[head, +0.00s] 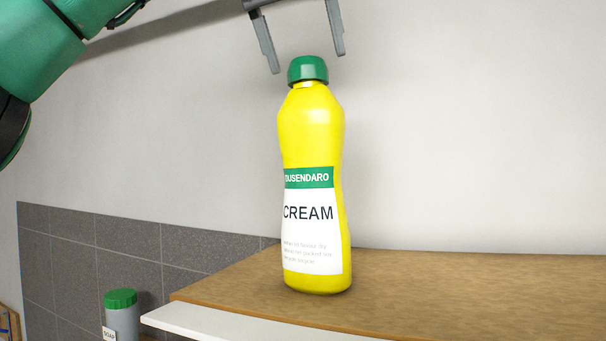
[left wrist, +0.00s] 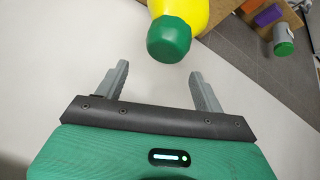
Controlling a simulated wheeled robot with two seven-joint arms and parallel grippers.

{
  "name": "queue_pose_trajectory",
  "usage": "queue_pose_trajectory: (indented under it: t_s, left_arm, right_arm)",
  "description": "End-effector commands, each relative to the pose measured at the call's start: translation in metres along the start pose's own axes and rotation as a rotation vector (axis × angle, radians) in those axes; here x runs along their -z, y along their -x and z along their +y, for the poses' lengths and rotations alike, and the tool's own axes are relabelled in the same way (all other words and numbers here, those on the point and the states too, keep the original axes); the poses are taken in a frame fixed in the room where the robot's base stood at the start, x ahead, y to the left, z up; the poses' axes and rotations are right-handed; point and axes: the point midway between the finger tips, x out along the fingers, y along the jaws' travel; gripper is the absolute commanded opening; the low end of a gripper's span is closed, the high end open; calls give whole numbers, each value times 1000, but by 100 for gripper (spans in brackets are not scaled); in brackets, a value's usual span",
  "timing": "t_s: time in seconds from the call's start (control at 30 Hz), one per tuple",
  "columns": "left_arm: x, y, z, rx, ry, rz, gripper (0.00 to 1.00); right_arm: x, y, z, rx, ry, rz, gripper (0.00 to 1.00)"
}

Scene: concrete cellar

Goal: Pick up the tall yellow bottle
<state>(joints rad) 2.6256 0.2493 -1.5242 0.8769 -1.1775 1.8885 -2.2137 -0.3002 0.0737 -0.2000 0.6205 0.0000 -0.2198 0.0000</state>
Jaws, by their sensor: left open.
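The tall yellow bottle (head: 311,135) stands upright on a wooden surface (head: 450,285), with a green cap and a white and green label reading CREAM. My left gripper (head: 306,62) is open above the bottle, its two fingers pointing down on either side of the cap's line in the head view. In the left wrist view the open fingers (left wrist: 158,85) show with the bottle's green cap (left wrist: 170,40) just beyond their tips, apart from them. Nothing is between the fingers. My right gripper is in neither view.
A grey container with a green lid (head: 121,312) stands lower down at the left; a similar one (left wrist: 283,42) shows in the left wrist view. A white board edge (head: 220,322) runs along the wooden surface's front. The wall is behind. The surface right of the bottle is clear.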

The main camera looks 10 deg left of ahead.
Motion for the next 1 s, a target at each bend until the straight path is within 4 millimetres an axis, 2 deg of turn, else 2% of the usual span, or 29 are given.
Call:
queue_pose_trajectory:
  t_s: [0.03,0.1,0.3,0.57,1.0]
  left_arm:
    - [-10,16,0,43,-45,13,70]
    - [-21,30,-1,88,-97,17,70]
    - [-38,48,-5,151,-178,12,70]
    - [-39,29,-8,154,-186,8,70]
    - [-34,-16,-14,154,-186,8,70]
  right_arm:
    - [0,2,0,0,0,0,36]
    - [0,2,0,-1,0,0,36]
    - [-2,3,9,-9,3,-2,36]
    - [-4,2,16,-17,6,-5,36]
    - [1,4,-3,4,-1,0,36]
